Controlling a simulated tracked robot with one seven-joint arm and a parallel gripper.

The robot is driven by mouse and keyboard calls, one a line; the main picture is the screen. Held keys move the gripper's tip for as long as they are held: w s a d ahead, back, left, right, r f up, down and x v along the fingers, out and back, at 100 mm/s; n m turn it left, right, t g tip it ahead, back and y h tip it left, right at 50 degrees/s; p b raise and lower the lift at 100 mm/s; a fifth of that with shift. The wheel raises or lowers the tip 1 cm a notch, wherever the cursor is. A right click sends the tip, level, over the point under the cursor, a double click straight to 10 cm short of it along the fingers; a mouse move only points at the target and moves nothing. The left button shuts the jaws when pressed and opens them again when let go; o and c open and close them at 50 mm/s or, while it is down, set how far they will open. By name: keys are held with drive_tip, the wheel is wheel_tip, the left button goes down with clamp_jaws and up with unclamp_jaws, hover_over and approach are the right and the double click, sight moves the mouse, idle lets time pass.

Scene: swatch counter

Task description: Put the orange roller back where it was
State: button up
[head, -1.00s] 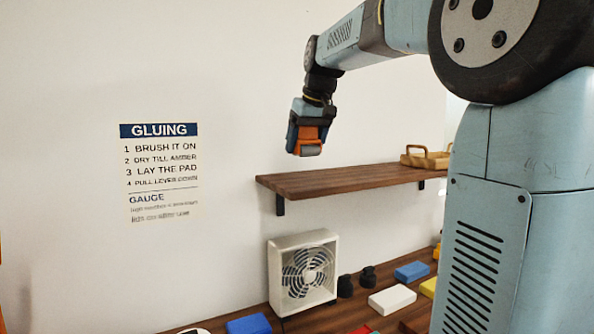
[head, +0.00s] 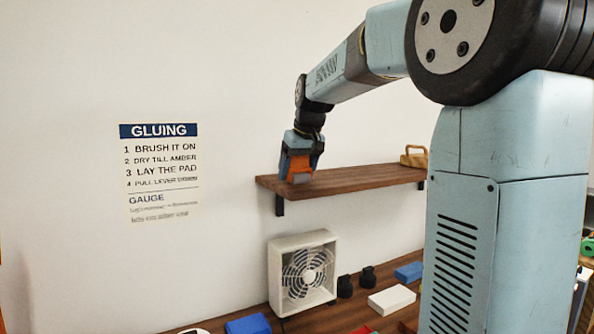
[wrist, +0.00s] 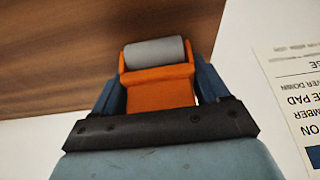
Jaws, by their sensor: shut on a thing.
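The orange roller (wrist: 160,92) is held between the blue fingers of my gripper (wrist: 160,88) in the wrist view, with its grey cylinder (wrist: 155,53) at the far end. In the head view my gripper (head: 300,170) points down, shut on the orange roller (head: 299,166), at the left end of the wooden wall shelf (head: 345,181). The roller's lower end is close to the shelf top; I cannot tell whether it touches. In the wrist view the shelf (wrist: 80,50) fills the upper left behind the roller.
A wooden tray with a handle (head: 414,158) sits at the shelf's right end. The shelf between is bare. Below, on the counter, are a white fan (head: 303,272), dark knobs (head: 367,277), and blue and white blocks (head: 391,299). A gluing sign (head: 160,170) hangs left.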

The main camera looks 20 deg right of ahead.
drive_tip(key=shift+f, duration=0.3)
drive_tip(key=shift+f, duration=0.25)
drive_tip(key=c, duration=0.3)
drive_tip(key=shift+s+f, duration=0.15)
drive_tip(key=shift+f, duration=0.1)
drive_tip(key=o, duration=1.3)
drive_tip(key=shift+o, duration=0.5)
drive_tip(key=shift+r, duration=0.4)
drive_tip(key=w+v, duration=0.1)
drive_tip(key=v, duration=1.2)
drive_tip(key=s+a+f+m+h, duration=0.1)
drive_tip(key=s+f+m, duration=0.1)
drive_tip(key=s+f, duration=2.2)
drive_tip(key=s, duration=0.2)
drive_tip(key=shift+s+t, duration=0.25)
drive_tip(key=shift+t, duration=0.05)
